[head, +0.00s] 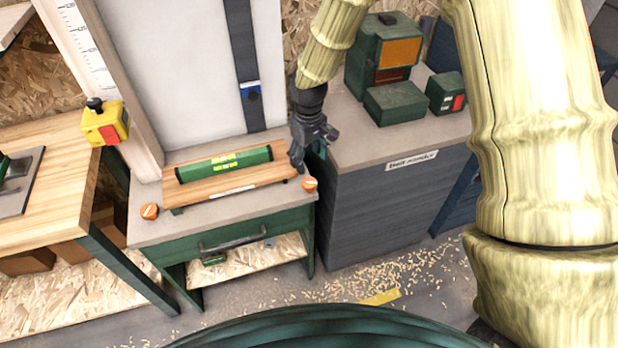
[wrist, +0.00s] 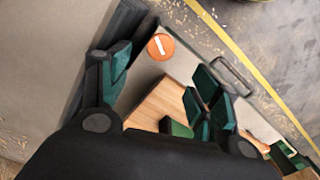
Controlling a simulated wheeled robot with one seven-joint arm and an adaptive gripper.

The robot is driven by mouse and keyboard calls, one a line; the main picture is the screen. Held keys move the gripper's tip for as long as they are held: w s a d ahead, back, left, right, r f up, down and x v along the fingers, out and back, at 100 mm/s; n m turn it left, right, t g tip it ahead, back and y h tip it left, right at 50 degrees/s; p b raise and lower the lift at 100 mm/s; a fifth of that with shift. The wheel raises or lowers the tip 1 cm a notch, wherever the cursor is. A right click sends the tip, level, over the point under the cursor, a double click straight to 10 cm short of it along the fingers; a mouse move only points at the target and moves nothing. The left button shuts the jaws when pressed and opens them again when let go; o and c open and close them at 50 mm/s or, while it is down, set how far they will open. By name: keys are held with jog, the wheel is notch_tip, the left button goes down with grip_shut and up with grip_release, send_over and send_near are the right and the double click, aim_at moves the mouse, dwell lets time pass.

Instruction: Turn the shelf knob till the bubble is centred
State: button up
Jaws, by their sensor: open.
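A wooden shelf board (head: 190,191) lies on a small green cabinet and carries a green spirit level (head: 205,171) with a yellow-green strip on top. The bubble is too small to make out. An orange knob (head: 310,184) with a white line sits at the board's right end, and another orange knob (head: 149,211) at the left front. My gripper (head: 308,163) is open and empty, just above and behind the right knob. In the wrist view the right knob (wrist: 160,47) shows beyond the open fingers (wrist: 160,70), apart from them. Part of the board (wrist: 160,101) also shows there.
A grey cabinet (head: 390,205) labelled as a belt sander stands right of the green cabinet, with green machines (head: 394,101) on top. A yellow box with a red front (head: 105,122) is at the left. A tall pale panel (head: 185,60) rises behind the level.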

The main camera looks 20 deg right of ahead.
aim_at(309, 181)
jog(key=shift+f+p, duration=0.95)
jog(key=shift+f, duration=3.9)
jog(key=c, duration=1)
